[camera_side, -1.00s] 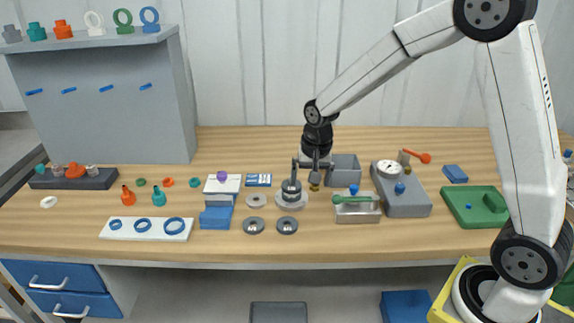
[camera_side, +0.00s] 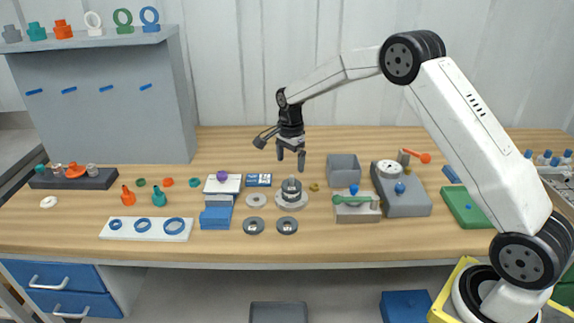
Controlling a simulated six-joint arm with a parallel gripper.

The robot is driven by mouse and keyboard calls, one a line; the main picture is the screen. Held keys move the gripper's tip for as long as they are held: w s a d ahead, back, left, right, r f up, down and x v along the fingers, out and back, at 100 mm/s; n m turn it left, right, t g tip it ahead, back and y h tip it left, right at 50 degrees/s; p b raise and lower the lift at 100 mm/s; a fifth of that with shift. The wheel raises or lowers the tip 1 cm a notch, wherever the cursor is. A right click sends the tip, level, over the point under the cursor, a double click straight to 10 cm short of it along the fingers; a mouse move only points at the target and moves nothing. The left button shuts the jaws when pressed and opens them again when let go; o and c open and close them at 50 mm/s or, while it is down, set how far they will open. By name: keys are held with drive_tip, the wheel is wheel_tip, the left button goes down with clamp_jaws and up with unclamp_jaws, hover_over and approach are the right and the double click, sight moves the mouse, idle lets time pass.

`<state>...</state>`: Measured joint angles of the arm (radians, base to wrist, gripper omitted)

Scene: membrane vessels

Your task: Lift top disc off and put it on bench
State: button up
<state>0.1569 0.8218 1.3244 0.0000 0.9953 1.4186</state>
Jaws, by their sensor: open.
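A small stack of round grey parts stands on the bench in the middle. It has a wide pale base flange (camera_side: 291,202) with a darker grey disc-like part (camera_side: 291,188) on top; the single layers are too small to tell apart. My gripper (camera_side: 290,163) hangs behind and above the stack, fingers pointing down, apart and empty. It appears clear of the stack. Two dark grey ring discs, the left one (camera_side: 254,225) and the right one (camera_side: 287,226), lie flat on the bench (camera_side: 330,240) in front of the stack. A paler ring disc (camera_side: 256,199) lies left of it.
A grey open box (camera_side: 343,169), a metal tray (camera_side: 357,210) with a green-handled tool, and a grey gauge block (camera_side: 402,193) stand right of the stack. A white-and-blue block pile (camera_side: 217,211) stands left. Bench behind the stack is mostly bare.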

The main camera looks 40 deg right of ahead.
sight(291, 176)
drive_tip(key=shift+f, duration=1.3)
drive_tip(key=shift+f, duration=2.6)
drive_tip(key=c, duration=1)
drive_tip(key=shift+r, duration=0.15)
wheel_tip(291, 176, up, 10)
drive_tip(key=shift+f, duration=0.1)
